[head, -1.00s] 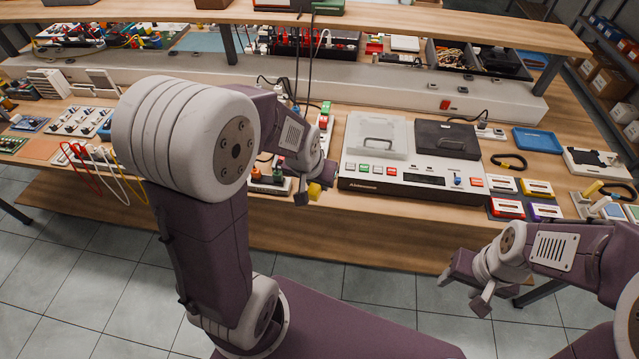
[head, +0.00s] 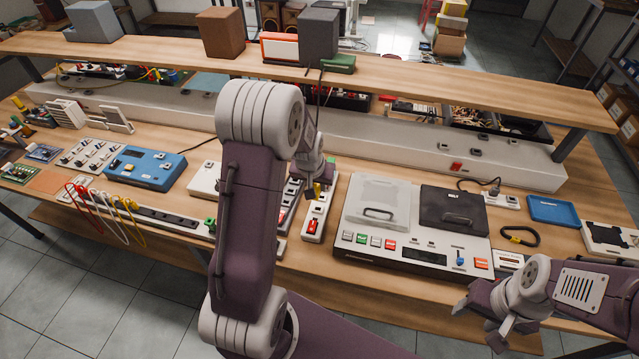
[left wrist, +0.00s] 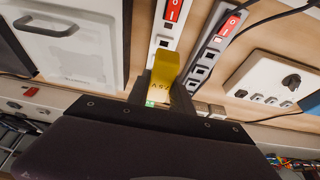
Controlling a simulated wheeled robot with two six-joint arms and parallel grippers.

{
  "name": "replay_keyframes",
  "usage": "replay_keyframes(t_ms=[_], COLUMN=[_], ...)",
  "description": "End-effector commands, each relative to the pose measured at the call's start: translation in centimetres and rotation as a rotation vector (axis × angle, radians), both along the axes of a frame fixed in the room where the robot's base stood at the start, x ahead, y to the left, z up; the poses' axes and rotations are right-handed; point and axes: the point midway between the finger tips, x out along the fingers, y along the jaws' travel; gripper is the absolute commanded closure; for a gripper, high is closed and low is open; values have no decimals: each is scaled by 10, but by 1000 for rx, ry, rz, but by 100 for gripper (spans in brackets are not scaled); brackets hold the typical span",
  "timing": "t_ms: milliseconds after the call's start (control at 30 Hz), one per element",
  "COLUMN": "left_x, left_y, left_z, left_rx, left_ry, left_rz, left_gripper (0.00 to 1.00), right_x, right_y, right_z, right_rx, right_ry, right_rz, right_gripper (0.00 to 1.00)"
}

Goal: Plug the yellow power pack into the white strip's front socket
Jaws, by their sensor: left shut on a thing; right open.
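The yellow power pack (left wrist: 166,68) is held between the fingers of my left gripper (left wrist: 163,92), which is shut on it. In the head view the pack (head: 317,189) shows as a small yellow patch below the left gripper (head: 314,182). The white strip (head: 318,212) lies on the bench under the pack, its red switch toward the front edge. The left wrist view shows the strip (left wrist: 167,30) with a dark socket beside the pack. The pack hides part of the strip, and I cannot tell whether they touch. My right gripper (head: 478,318) is open and empty at the front right.
A darker strip (head: 290,200) with a red switch lies close left of the white strip. A large white console (head: 400,245) stands close on the right. A white box with a black knob (left wrist: 270,80) and cables lie nearby. A shelf (head: 400,90) spans behind.

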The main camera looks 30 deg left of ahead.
Motion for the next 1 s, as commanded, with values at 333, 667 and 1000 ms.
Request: replay_keyframes(t_ms=[333, 667, 1000], left_x=[0, 0, 0], left_y=[0, 0, 0], left_z=[-27, -68, -77], left_rx=[1, 0, 1], left_ry=[-1, 1, -1], left_rz=[-1, 0, -1], left_gripper=[100, 100, 100], right_x=[0, 0, 0], right_y=[0, 0, 0], right_z=[-24, -60, -67], right_rx=[0, 0, 0], right_ry=[0, 0, 0], right_rz=[0, 0, 0], right_gripper=[48, 48, 48])
